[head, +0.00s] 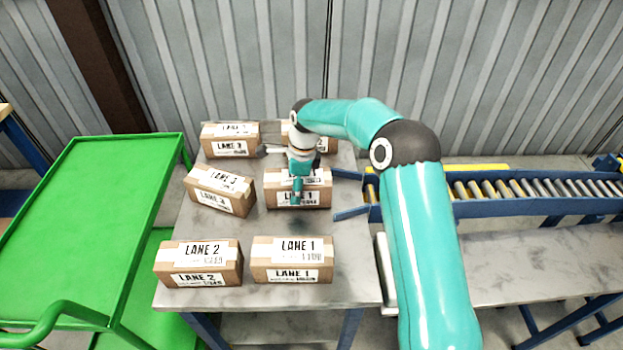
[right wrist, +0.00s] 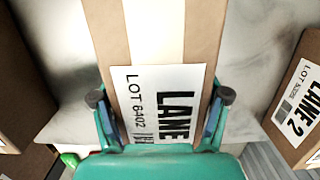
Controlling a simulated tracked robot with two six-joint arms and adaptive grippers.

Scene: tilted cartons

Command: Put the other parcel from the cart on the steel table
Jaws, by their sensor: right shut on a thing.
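The green cart (head: 95,190) stands at the left with its top deck bare. The steel table (head: 225,308) carries several brown cartons in two columns. My right gripper (head: 297,185) is shut on the middle carton of the right column, labelled LANE 1 (head: 315,200). In the right wrist view the fingers (right wrist: 160,112) straddle that carton (right wrist: 105,35), whose label reads LANE and LOT 6402. The carton is level in its row; I cannot tell whether it touches the tabletop. My left gripper is not in view.
A LANE 1 carton (head: 290,252) is in front of the held one, and another carton (head: 326,142) is behind, partly hidden. The left column has LANE 2 (head: 205,262), a turned LANE 3 (head: 218,188) and another LANE 3 (head: 230,135). A roller conveyor (head: 540,190) runs right.

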